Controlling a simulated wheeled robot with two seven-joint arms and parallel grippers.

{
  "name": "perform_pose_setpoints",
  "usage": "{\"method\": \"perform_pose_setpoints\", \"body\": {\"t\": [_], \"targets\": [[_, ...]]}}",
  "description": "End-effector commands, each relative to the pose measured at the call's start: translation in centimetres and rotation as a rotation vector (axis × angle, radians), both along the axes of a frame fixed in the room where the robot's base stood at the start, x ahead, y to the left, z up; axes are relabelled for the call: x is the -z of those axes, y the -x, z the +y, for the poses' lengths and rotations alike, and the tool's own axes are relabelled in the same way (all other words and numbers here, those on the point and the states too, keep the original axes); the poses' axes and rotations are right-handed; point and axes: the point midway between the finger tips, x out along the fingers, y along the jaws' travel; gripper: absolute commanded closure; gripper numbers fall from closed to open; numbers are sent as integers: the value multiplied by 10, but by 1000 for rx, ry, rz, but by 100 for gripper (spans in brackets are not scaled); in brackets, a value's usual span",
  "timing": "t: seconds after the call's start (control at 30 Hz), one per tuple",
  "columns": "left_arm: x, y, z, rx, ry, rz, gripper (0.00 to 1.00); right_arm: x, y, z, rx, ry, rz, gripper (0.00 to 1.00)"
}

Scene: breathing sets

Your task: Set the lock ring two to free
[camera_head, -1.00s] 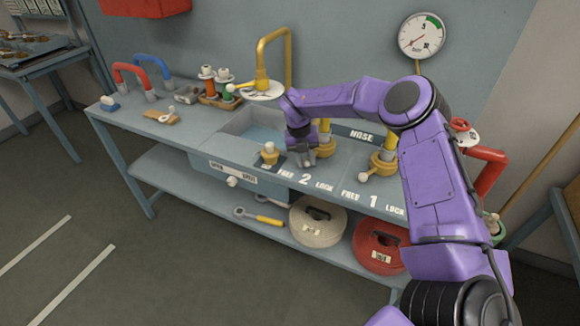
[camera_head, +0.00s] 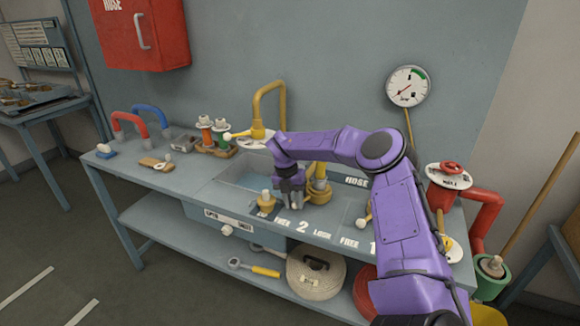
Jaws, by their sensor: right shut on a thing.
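Lock ring two is on the brass fitting (camera_head: 320,188) behind the white "FREE 2 LOCK" lettering (camera_head: 302,227) on the bench. My right gripper (camera_head: 295,205) points down just left of and in front of this fitting, shut on the ring's handle. The jaws hide the handle and much of the ring. They are above the lettering, nearer the FREE side than the LOCK side. My left gripper is not in view.
A brass plug (camera_head: 266,201) stands left of the gripper. The sink (camera_head: 235,185) is behind it. The white ball handle (camera_head: 362,223) of station 1 is to the right, beside my purple forearm. A pressure gauge (camera_head: 408,86) is on the wall.

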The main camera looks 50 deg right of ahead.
Motion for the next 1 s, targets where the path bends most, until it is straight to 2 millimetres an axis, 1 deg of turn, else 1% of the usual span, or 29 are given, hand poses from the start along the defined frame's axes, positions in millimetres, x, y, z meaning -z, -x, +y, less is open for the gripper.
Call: {"method": "perform_pose_setpoints", "body": {"t": [0.1, 0.13, 0.17, 0.2, 0.47, 0.57, 0.67, 0.8, 0.9, 1.0], "targets": [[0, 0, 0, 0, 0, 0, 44, 1, 1, -3, 2, 6, 2, 100], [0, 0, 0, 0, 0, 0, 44, 1, 1, -2, 1, 6, 2, 66], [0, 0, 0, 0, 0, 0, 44, 1, 1, -2, 1, 6, 2, 56], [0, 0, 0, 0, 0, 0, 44, 1, 0, -2, 1, 6, 2, 44], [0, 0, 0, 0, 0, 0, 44, 0, -2, 1, -5, 3, 1, 44], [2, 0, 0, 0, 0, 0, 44, -6, -4, 2, -5, 4, -2, 44], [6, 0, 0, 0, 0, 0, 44, -23, -7, 3, -4, 3, -4, 44], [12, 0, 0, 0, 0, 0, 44, -57, -12, 4, -1, 5, -3, 44], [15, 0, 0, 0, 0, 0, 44, -78, -16, 5, -1, 3, -3, 44], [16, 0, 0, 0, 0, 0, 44, -93, -18, 6, 0, 3, 0, 44]]}}
